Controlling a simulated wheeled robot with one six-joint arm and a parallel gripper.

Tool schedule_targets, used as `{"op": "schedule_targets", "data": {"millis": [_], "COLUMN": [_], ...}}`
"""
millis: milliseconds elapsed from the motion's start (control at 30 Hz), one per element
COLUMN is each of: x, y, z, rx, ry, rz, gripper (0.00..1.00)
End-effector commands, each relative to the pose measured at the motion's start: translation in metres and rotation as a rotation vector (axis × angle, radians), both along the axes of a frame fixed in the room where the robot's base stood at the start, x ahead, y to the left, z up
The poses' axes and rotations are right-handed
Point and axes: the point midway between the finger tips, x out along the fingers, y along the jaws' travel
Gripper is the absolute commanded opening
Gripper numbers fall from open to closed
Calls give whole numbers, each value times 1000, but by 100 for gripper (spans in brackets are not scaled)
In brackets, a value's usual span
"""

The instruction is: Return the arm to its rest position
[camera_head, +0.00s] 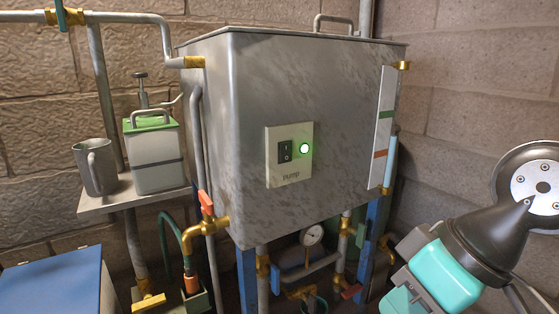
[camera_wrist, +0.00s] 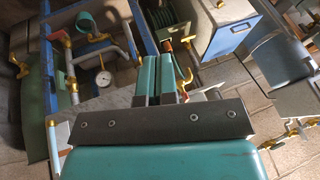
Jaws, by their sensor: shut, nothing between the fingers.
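My gripper (camera_wrist: 160,62) shows in the wrist camera view as two teal fingers lying side by side, shut with nothing held. It points away from me, with the pipework to its left and the floor beyond. In the head camera view my arm (camera_head: 450,255), dark grey and teal, is at the lower right, in front of the brick wall and to the right of the steel tank (camera_head: 330,110). The fingertips cannot be made out there.
The tank carries a pump switch (camera_head: 289,154) with a lit green lamp. Below are pipes, valves and a pressure gauge (camera_head: 312,235), also in the wrist view (camera_wrist: 103,78). A shelf (camera_head: 125,195) holds a grey mug (camera_head: 95,166) and a green-topped can (camera_head: 153,155). A blue-lidded box (camera_head: 50,283) stands lower left.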

Motion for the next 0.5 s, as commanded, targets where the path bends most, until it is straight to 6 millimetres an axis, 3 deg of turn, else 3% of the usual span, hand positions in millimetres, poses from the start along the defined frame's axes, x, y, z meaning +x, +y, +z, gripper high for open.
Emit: {"op": "schedule_targets", "data": {"millis": [100, 133, 500], "x": [-31, -35, -33], "y": [-15, -17, -15], "z": [-3, 5, 115], "rx": [-85, -99, -92], "ry": [135, 157, 148], "rz": [38, 43, 40], "gripper": [0, 0, 0]}}
